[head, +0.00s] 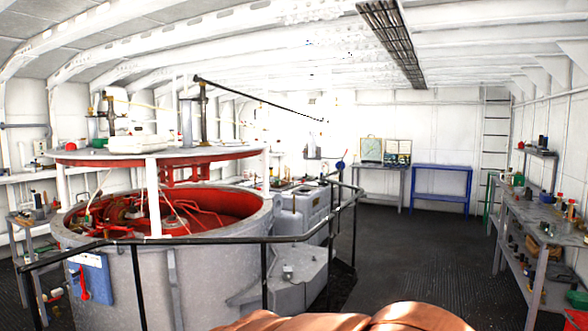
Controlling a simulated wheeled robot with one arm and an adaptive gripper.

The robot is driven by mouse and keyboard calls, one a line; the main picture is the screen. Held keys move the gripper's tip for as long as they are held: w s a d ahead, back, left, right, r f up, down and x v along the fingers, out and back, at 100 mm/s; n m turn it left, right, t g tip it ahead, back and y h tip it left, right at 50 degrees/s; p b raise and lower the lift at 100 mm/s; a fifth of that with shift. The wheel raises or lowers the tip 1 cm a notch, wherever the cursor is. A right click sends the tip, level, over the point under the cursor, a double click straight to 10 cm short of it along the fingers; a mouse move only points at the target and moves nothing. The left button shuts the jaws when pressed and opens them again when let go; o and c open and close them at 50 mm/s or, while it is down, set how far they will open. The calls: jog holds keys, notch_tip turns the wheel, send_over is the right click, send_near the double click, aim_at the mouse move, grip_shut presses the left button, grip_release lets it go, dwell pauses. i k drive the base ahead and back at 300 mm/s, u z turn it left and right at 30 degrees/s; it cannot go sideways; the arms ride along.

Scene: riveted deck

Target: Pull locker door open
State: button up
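I cannot make out a locker door anywhere in the head view. My gripper is not in view. Only a rounded orange-brown part, seemingly of my own arm, shows at the bottom edge, so what lies behind it is hidden. A blue panel (91,279) with a red handle is on the side of the big grey drum at the lower left. I cannot tell whether it is a door.
The grey drum (205,275) with red machinery fills the left, behind a black railing (264,272). A cluttered shelf bench (541,222) lines the right wall. A blue table (441,187) and ladder (496,130) stand at the back. Dark floor (410,245) between is clear.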

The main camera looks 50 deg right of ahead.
aim_at(255, 163)
jog(key=z, duration=2.75)
jog(key=i, duration=5.2)
jog(key=u, duration=1.05)
jog(key=i, duration=0.5)
jog(key=z, duration=0.05)
